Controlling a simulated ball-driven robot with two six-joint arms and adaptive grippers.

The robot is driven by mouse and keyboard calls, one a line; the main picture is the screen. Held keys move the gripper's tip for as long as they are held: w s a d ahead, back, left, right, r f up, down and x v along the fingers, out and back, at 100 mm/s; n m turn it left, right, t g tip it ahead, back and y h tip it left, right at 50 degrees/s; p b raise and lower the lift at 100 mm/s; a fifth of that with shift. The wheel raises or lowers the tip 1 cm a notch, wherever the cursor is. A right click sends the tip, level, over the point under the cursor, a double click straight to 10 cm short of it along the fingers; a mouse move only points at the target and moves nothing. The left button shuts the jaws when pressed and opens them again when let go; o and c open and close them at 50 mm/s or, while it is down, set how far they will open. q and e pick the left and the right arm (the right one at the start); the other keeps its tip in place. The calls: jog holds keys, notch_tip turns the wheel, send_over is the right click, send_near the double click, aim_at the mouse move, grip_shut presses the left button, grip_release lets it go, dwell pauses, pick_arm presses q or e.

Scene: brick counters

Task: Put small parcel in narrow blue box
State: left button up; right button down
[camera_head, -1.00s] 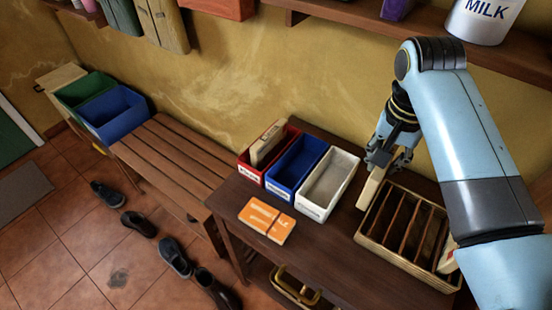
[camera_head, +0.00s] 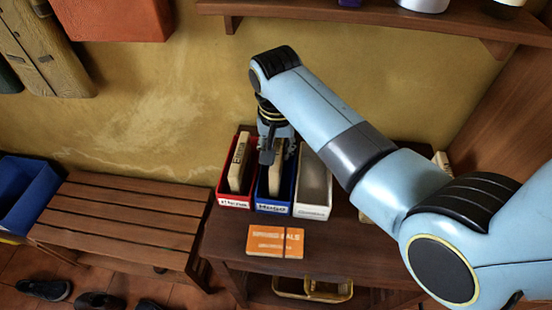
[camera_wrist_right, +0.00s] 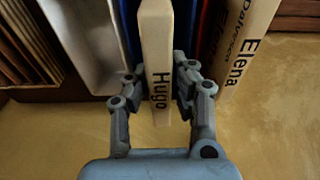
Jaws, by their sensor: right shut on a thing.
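The small parcel (camera_wrist_right: 156,50) is pale and flat, with "Hugo" written on its edge. My right gripper (camera_wrist_right: 158,88) is shut on it and holds it upright. In the head view the parcel (camera_head: 275,180) stands in the opening of the narrow blue box (camera_head: 273,208), labelled "Hugo". My right gripper (camera_head: 276,150) is above the back of that box. Whether the parcel touches the box floor is hidden. My left gripper is in neither current view.
A red box (camera_head: 235,202) labelled "Elena" holds another parcel (camera_head: 239,163) on the left. A white box (camera_head: 312,190) on the right looks empty. An orange packet (camera_head: 275,241) lies in front. A slatted bench (camera_head: 125,215) stands left, and a shelf (camera_head: 400,20) hangs above.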

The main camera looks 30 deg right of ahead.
notch_tip(320, 180, down, 3)
jog(key=shift+a+r, duration=0.1)
jog(key=shift+f, duration=0.35)
jog(key=c, duration=1.2)
grip_release()
pick_arm(q)
jog(key=shift+w+a, duration=0.45)
jog(key=shift+w, duration=0.15)
pick_arm(e)
jog(key=shift+o, duration=0.2)
